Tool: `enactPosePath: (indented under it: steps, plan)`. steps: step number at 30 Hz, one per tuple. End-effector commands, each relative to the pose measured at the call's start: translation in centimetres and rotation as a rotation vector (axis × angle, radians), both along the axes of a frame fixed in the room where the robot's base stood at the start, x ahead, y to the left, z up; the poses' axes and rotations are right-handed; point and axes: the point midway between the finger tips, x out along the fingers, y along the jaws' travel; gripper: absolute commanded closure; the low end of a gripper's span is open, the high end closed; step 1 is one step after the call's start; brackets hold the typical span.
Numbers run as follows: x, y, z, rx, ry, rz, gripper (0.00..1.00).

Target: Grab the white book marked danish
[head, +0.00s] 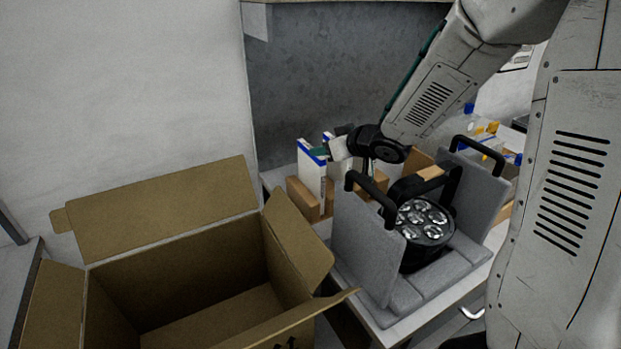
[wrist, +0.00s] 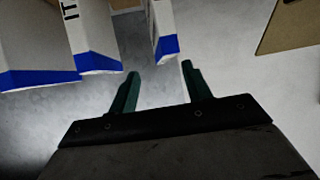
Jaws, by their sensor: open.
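Several white books with blue ends stand close together. In the head view one white book (head: 311,175) stands upright at the left, with another (head: 329,137) partly hidden behind my gripper. In the wrist view there is a wide white book (wrist: 30,40) at the left, one with the letters "IT" (wrist: 95,35) beside it, and a narrow one (wrist: 163,28) at top centre. I cannot read "danish" on any of them. My gripper (wrist: 159,80) is open and empty, its green fingertips just short of the narrow book's blue end. In the head view my gripper (head: 325,150) is by the book tops.
Brown blocks (head: 303,198) flank the books. A grey padded holder (head: 360,240) with a black par can light (head: 424,220) stands in front. A large open cardboard box (head: 190,290) fills the lower left. A grey wall panel (head: 340,75) rises behind the books.

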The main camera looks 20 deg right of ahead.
Motion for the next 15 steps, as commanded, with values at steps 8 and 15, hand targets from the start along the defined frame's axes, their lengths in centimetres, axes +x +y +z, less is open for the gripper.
enactPosePath:
  steps: [8, 15]
  plan:
    - [2.8, 1.9, -2.1, -0.001, 0.001, 0.001, 0.51]
    - [3.9, 2.3, -2.7, -0.001, -0.001, 0.0, 0.51]
